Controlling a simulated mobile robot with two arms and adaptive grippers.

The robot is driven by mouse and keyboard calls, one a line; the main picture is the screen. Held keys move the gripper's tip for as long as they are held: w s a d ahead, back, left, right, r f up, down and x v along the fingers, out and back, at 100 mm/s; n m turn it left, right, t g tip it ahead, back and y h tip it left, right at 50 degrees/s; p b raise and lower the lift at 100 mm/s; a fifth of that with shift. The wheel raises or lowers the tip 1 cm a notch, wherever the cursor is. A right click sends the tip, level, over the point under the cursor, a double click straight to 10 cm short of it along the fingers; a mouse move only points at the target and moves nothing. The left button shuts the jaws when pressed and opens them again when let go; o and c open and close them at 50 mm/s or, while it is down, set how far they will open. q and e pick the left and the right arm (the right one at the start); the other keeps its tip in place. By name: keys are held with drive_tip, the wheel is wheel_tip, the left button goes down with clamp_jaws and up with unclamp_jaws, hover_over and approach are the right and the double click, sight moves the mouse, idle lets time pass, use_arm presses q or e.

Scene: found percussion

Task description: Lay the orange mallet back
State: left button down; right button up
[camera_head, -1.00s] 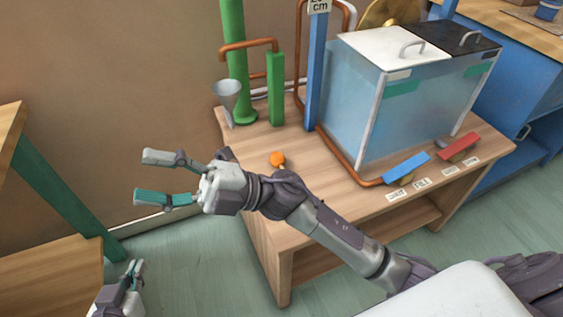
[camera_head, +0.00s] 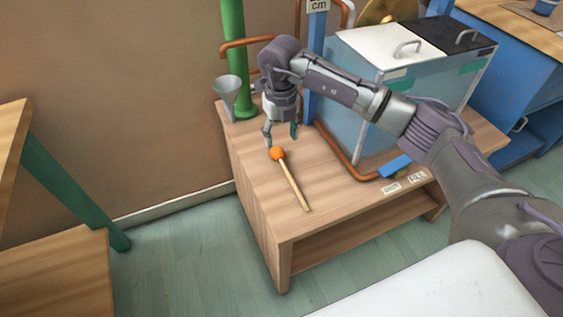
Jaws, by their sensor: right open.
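The orange mallet has a round orange head (camera_head: 277,153) and a pale wooden stick (camera_head: 293,184). It lies on the wooden bench top (camera_head: 340,190), its stick pointing toward the front edge. My right gripper (camera_head: 281,133) points down just behind the mallet's head, with its fingers spread and nothing seen between them. Whether a finger touches the head I cannot tell. My left gripper is out of view.
A grey funnel (camera_head: 228,92) and a green post (camera_head: 234,45) stand at the bench's back left. A clear tank (camera_head: 345,95) with a white lid and copper pipe (camera_head: 345,165) stand to the right.

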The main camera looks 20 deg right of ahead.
sight(282, 160)
wheel_tip(282, 160, down, 4)
wheel_tip(282, 160, down, 2)
drive_tip(key=shift+s+f+b, duration=0.15)
drive_tip(key=shift+b, duration=0.45)
wheel_tip(282, 160, down, 3)
drive_tip(key=shift+r, duration=0.2)
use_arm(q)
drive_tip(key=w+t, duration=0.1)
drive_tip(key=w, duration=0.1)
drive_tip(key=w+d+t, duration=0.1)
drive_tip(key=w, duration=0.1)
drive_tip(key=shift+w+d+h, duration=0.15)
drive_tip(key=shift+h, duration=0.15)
use_arm(e)
clamp_jaws()
